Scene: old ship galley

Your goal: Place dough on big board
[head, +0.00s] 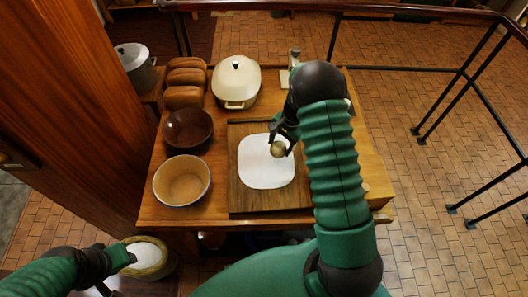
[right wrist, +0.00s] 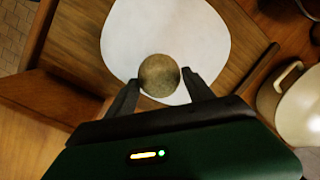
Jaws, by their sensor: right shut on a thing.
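The dough (head: 278,149) is a small tan ball held between the fingers of my right gripper (head: 281,140). In the right wrist view the dough (right wrist: 159,75) sits between both fingertips of the right gripper (right wrist: 162,88), over the white sheet (right wrist: 195,35). The big board (head: 240,200) is dark wood on the table, with the white rounded sheet (head: 262,175) lying on it. I cannot tell whether the dough touches the sheet. My left gripper (head: 118,257) is at the lower left, beside a pot with white contents; its fingers are not clear.
Bread loaves (head: 185,82) and a lidded cream dish (head: 236,82) are behind. The pot (head: 150,257) stands low at left. A black railing (head: 440,70) runs behind and right.

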